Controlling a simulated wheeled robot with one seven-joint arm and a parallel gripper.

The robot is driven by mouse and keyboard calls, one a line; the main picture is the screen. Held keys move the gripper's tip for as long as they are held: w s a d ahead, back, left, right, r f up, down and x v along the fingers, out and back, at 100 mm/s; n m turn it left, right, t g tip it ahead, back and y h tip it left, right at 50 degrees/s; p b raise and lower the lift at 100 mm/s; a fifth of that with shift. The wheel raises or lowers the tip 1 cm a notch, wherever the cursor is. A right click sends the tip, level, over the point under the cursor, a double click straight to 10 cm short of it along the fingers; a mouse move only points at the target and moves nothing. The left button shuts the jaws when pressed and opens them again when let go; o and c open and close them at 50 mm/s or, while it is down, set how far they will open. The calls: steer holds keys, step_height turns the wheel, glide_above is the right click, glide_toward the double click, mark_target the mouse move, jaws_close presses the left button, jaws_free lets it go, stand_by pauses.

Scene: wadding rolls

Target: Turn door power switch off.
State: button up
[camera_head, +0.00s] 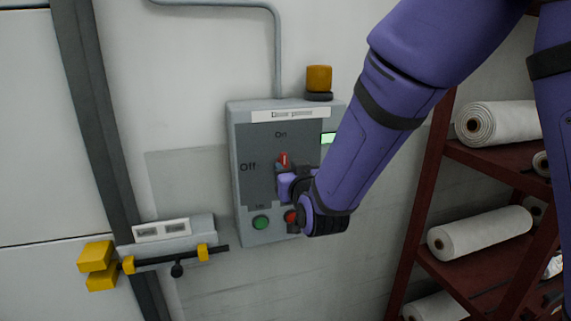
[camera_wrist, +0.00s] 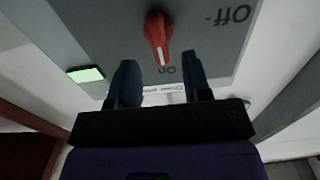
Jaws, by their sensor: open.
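The door power panel (camera_head: 243,215) is a grey box on the wall, labelled "Door power" at its top. Its red rotary switch (camera_head: 283,158) has a white mark pointing up toward "On"; "Off" is printed to its left. In the wrist view the panel is upside down, and the red switch (camera_wrist: 158,30) has its mark toward "On". My gripper (camera_head: 285,169) is at the panel front, close to the switch. In the wrist view my gripper (camera_wrist: 160,70) is open, its two fingers apart on either side of the switch's line. Contact cannot be told.
A green button (camera_head: 261,222) and a partly hidden red button (camera_head: 291,216) sit below the switch. An amber lamp (camera_head: 319,79) tops the panel. A latch bar with yellow blocks (camera_head: 97,256) is at lower left. A shelf (camera_head: 420,230) with white rolls stands right.

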mark_target(285, 163)
steer(key=shift+x, duration=2.2)
steer(key=c, duration=0.6)
steer(key=shift+c, duration=0.2)
